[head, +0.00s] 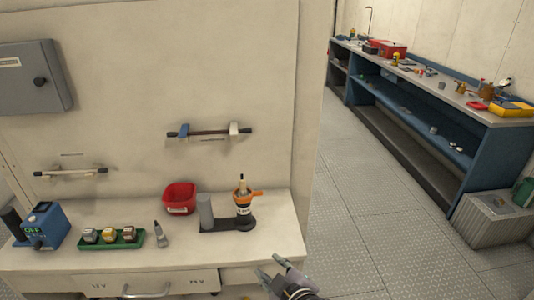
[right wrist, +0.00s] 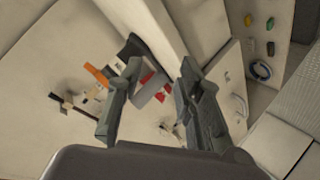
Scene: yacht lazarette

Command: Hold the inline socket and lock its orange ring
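The inline socket (head: 243,213) stands upright on a dark holder on the bench, with its orange ring (head: 248,194) around its upper part and a pale plug-like piece rising from the top. The orange ring (right wrist: 97,75) also shows in the right wrist view, left of the fingers and partly hidden. My right gripper (head: 268,264) is in front of the bench edge, nearer to me and right of the socket, not touching it. In the right wrist view its two fingers (right wrist: 160,67) are apart with nothing between them. My left gripper is not in view.
A grey cylinder (head: 205,211) stands beside the socket on the same holder. A red bin (head: 179,197), a small tube (head: 161,234), a green tray (head: 111,238) and a blue device (head: 44,226) line the bench (head: 95,262). Open floor (head: 375,225) lies to the right.

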